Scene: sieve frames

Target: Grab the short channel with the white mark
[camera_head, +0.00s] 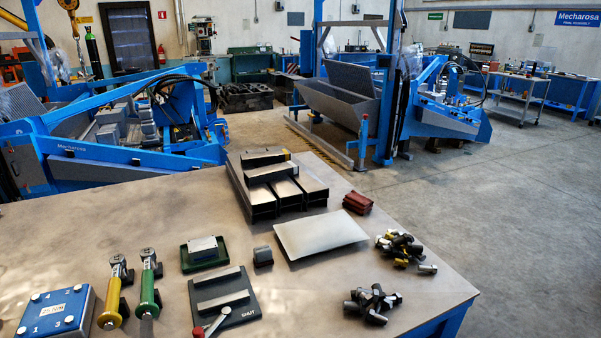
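A stack of dark metal channels (262,203) sits at the back middle of the table, with several long ones side by side and open ends facing me. Two shorter channels lie crosswise on top. The rear short channel (262,159) has a small yellowish patch at its right end. The front short channel (271,172) has a pale grey top. I cannot make out a distinct white mark on either. Neither of my grippers is in view.
In front of the stack are a bare metal plate (320,235), a green tray (204,263), a clamp fixture marked SHUT (238,310) and a small dark block (263,256). Green (149,285) and yellow (116,290) tools, a blue box (55,314), red blocks (357,202) and fittings (372,304) surround them.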

